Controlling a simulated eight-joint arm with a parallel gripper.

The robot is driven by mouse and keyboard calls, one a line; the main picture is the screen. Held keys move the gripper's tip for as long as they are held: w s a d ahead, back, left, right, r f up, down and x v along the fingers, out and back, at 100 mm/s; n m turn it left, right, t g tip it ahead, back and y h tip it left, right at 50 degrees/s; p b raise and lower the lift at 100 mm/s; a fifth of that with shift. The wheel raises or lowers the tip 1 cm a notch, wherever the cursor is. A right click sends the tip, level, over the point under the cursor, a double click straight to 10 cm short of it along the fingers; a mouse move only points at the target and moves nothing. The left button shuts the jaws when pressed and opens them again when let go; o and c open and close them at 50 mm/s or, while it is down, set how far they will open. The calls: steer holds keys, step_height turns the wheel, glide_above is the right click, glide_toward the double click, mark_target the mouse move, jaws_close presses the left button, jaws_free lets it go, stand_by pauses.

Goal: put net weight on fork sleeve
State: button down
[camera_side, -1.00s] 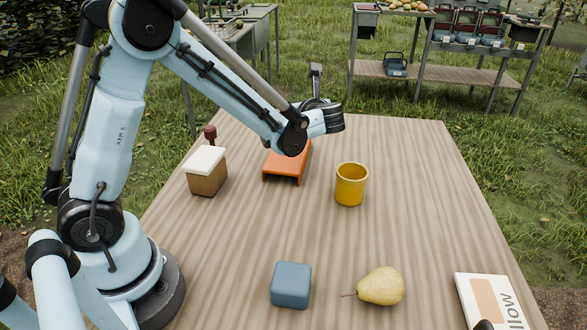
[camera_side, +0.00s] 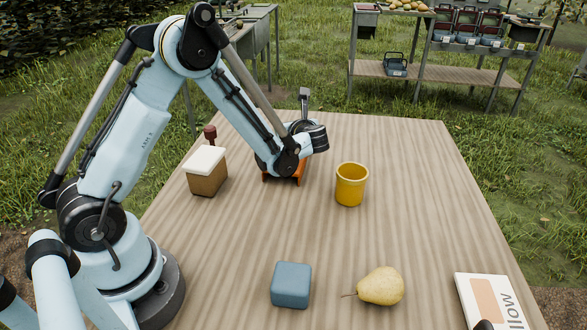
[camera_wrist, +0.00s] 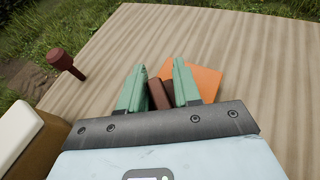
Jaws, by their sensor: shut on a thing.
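My gripper (camera_wrist: 160,75) has green fingers shut on a dark red-brown block, which I take as the net weight (camera_wrist: 158,95). In the side view, my wrist hides the fingers and the block. The orange folded piece, which I take as the fork sleeve (camera_wrist: 206,80), lies on the table just beyond and right of the fingers in the wrist view. I cannot tell whether the block touches the orange piece.
A brown box with a white lid (camera_side: 207,170) stands left of my wrist, with a dark red peg (camera_side: 210,133) behind it. A yellow cup (camera_side: 351,184) stands to the right. A blue block (camera_side: 291,285), a pear (camera_side: 381,286) and a card (camera_side: 490,300) lie nearer.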

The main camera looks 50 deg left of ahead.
steer(key=c, duration=0.8)
jaws_free()
steer(key=shift+f, duration=0.1)
steer(key=v, duration=1.1)
steer(key=shift+s+d+r+n+t+h, duration=0.55)
steer(key=shift+s+d+n+h, duration=0.8)
steer(key=shift+s+n+h, duration=1.55)
steer(key=shift+s+d+r+n+t+h, duration=0.55)
steer(key=shift+s+d+n+h, duration=0.9)
steer(key=shift+n, duration=2.8)
steer(key=shift+s+d+r+n+t+h, duration=0.55)
steer(key=shift+s+d+n+h, duration=0.7)
steer(key=shift+s+n+h, duration=1.65)
steer(key=shift+w+n+y, duration=0.65)
steer(key=shift+w+y, duration=0.05)
steer(key=shift+y, duration=0.05)
